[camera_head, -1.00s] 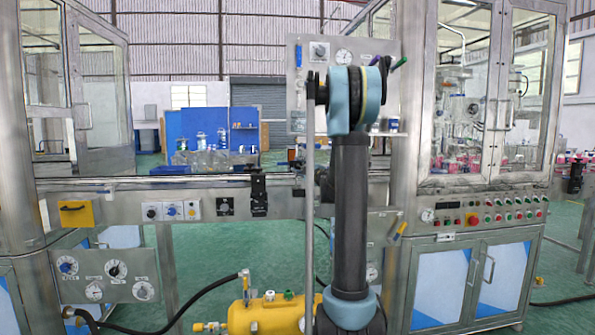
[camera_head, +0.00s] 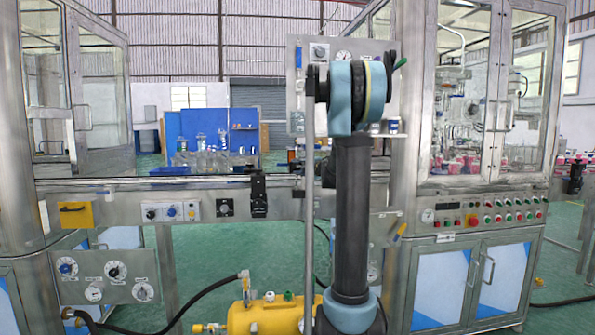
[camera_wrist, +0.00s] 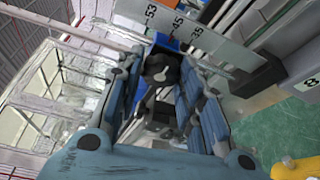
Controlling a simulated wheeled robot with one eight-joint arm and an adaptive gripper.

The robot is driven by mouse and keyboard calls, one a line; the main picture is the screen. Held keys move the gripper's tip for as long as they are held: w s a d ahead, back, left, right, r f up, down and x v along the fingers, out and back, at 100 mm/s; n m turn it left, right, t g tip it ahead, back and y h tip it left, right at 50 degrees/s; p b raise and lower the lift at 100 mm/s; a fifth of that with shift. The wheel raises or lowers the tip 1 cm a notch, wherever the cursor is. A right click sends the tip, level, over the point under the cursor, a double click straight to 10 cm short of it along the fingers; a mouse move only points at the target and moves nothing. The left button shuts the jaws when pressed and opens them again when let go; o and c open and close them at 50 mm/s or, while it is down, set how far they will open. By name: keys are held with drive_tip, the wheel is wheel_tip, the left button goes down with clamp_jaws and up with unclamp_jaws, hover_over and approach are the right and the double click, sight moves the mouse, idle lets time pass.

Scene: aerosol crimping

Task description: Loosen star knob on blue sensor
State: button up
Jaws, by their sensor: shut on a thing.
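In the wrist view, a dark star knob (camera_wrist: 157,72) sits in front of the blue sensor (camera_wrist: 165,42), between the fingertips of my gripper (camera_wrist: 160,80). My gripper is shut on the star knob, with the jointed blue-grey fingers on either side of it. The sensor body is partly hidden by the knob and fingers. In the head view, my arm stands in front of this part of the line, and the knob cannot be made out there.
A scale plate with numbers (camera_wrist: 200,38) lies close beside the sensor. In the head view, the conveyor rail (camera_head: 160,183) runs across the middle. A glazed machine cabinet (camera_head: 485,100) stands at right. A yellow tank (camera_head: 265,315) and black hose (camera_head: 160,328) are low in front.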

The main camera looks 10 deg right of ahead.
drive_tip(key=shift+a, duration=0.15)
drive_tip(key=o, duration=1.1)
drive_tip(key=v, duration=1.2)
